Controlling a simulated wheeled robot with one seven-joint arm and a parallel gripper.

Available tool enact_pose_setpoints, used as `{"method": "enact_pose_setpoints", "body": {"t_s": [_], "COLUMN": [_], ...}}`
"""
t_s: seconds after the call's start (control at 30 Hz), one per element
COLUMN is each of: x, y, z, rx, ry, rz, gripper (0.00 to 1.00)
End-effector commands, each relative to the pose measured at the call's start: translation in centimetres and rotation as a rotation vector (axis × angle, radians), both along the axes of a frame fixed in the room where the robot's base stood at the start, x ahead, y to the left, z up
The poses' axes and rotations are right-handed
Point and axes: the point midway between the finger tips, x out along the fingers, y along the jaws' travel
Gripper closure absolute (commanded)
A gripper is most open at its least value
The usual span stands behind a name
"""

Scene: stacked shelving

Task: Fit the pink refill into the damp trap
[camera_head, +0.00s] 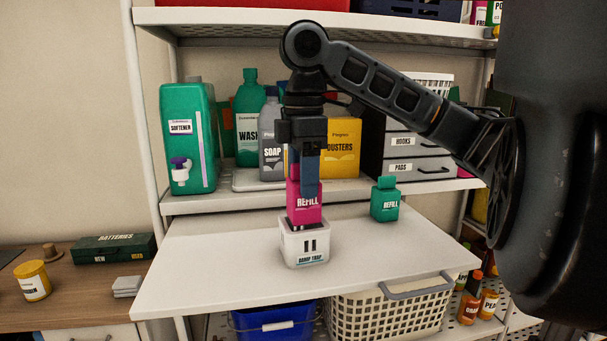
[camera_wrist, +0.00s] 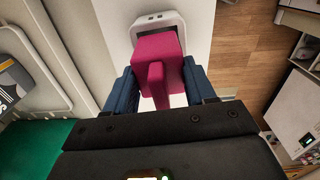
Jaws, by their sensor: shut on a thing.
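The pink refill (camera_head: 305,203) is upright in my gripper (camera_head: 307,180), over the white damp trap (camera_head: 304,247) on the white board. In the head view its lower end meets the trap's top opening; how far in it is cannot be told. In the wrist view the pink refill (camera_wrist: 160,62) sits between the two blue fingers of my gripper (camera_wrist: 158,88), which are shut on its sides. The damp trap (camera_wrist: 172,20) shows behind it with part of its dark opening visible. The refill hides the rest of that opening.
A green refill bottle (camera_head: 385,200) stands on the board (camera_head: 215,265) to the right of the trap. Behind, a shelf holds a green softener jug (camera_head: 188,140), wash and soap bottles, and a yellow dusters box (camera_head: 340,148). The board's left side is clear.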

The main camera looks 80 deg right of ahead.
Motion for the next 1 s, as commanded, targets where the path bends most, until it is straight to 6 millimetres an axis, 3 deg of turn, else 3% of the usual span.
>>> {"method": "enact_pose_setpoints", "body": {"t_s": [1.0], "x": [-0.01], "y": [0.02], "z": [-0.70], "rx": [0.001], "ry": [0.000], "rz": [0.000], "gripper": [0.79]}}
